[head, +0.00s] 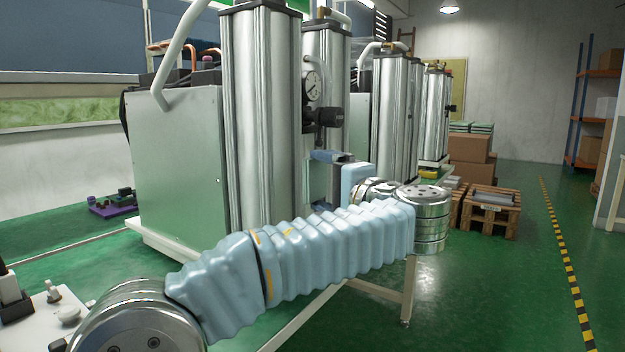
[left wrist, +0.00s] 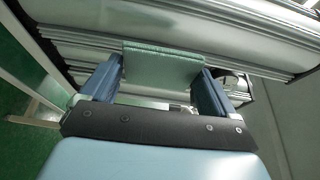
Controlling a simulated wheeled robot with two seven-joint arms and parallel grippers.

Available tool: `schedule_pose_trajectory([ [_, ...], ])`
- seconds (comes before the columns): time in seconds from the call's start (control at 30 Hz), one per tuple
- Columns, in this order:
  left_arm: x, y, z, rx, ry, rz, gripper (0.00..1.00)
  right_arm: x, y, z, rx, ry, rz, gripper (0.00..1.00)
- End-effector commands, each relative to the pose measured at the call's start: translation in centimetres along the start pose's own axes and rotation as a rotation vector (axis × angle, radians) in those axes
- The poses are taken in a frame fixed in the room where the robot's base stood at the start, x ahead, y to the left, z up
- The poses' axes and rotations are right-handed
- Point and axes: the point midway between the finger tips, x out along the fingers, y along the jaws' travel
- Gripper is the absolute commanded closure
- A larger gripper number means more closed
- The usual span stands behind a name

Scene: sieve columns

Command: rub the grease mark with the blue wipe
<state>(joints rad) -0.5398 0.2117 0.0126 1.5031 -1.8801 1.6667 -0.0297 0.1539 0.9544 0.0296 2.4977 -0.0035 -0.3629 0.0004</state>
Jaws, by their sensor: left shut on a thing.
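The blue wipe (left wrist: 162,66) is a folded, pale blue-green cloth between the fingertips of my left gripper (left wrist: 158,82) in the left wrist view. The gripper is shut on it. Its far edge is at or close to a shiny metal column; I cannot tell whether it touches. I cannot make out the grease mark in either view. My right gripper is not in view.
A tall front column (head: 262,120) and a second column (head: 326,62) stand close to the gripper. A gauge (head: 313,86) and a black fitting (head: 322,117) stick out above it. A green-grey cabinet (head: 175,160) is left. The green floor at right is open, before a pallet (head: 491,210).

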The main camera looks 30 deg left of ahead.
Motion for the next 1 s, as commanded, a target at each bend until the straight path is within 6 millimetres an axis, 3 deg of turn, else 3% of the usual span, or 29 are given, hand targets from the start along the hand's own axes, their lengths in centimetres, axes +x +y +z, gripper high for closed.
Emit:
schedule_pose_trajectory([
  [0.37, -0.3, 0.0, -0.2, 0.000, 0.000, 0.000, 0.35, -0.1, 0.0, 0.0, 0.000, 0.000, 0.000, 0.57],
  [0.7, -2.9, 0.0, -1.2, 0.001, 0.001, 0.000, 0.35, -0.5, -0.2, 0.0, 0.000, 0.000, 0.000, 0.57],
  [1.0, -2.9, 0.0, -1.2, 0.000, 0.000, 0.000, 0.35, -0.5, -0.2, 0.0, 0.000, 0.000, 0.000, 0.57],
])
